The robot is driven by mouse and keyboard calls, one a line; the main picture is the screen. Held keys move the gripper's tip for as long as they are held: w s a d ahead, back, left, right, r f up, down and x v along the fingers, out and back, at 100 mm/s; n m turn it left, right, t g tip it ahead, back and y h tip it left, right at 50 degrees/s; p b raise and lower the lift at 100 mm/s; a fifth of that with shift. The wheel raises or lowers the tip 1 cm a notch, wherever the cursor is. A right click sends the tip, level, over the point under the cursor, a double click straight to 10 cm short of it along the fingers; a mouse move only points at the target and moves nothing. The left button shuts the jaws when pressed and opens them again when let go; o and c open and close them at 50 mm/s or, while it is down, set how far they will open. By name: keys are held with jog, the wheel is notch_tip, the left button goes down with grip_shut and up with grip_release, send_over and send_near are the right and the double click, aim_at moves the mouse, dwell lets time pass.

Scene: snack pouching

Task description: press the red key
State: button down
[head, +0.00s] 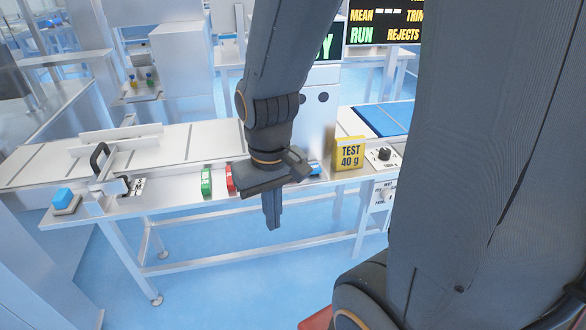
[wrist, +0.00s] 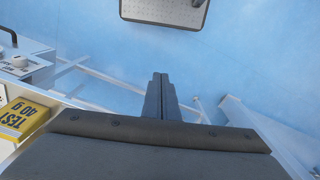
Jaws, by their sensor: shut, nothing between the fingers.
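The red key (head: 230,178) stands at the front edge of the white bench, just right of the green key (head: 206,181). In the wrist view my gripper's fingers (wrist: 161,80) are closed together over the blue floor. The red key does not show in the wrist view.
A blue key (head: 315,168) sits right of my gripper. A yellow "TEST 40 g" block (head: 348,153) and a black knob (head: 384,154) stand further right. A black handle (head: 99,157) and blue button (head: 63,197) are at the left. Floor in front is clear.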

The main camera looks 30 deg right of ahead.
jog(key=w+d+r+m+t+y+p, duration=0.1)
jog(key=w+d+m+y+p, duration=0.15)
jog(key=w+m, duration=0.35)
jog(key=w+d+r+m+t+y+p, duration=0.1)
jog(key=w+r+m+t+y+p, duration=0.15)
jog(key=w+m, duration=0.35)
jog(key=w+d+m+t+p, duration=0.2)
jog(key=w+d+m, duration=0.2)
jog(key=d, duration=0.3)
jog(key=w+d+m+t+h+p, duration=0.1)
jog(key=w+d+m+t+p, duration=0.1)
jog(key=w+d+m, duration=0.3)
jog(key=d+m, duration=0.1)
jog(key=d, duration=0.1)
jog(key=shift+w+d+t, duration=0.3)
jog(key=shift+t, duration=0.05)
notch_tip(320, 180, down, 7)
jog(key=b, duration=0.4)
jog(key=shift+r, duration=0.15)
jog(key=shift+f+b, duration=1)
jog(key=shift+b, duration=0.15)
jog(key=shift+f, duration=0.15)
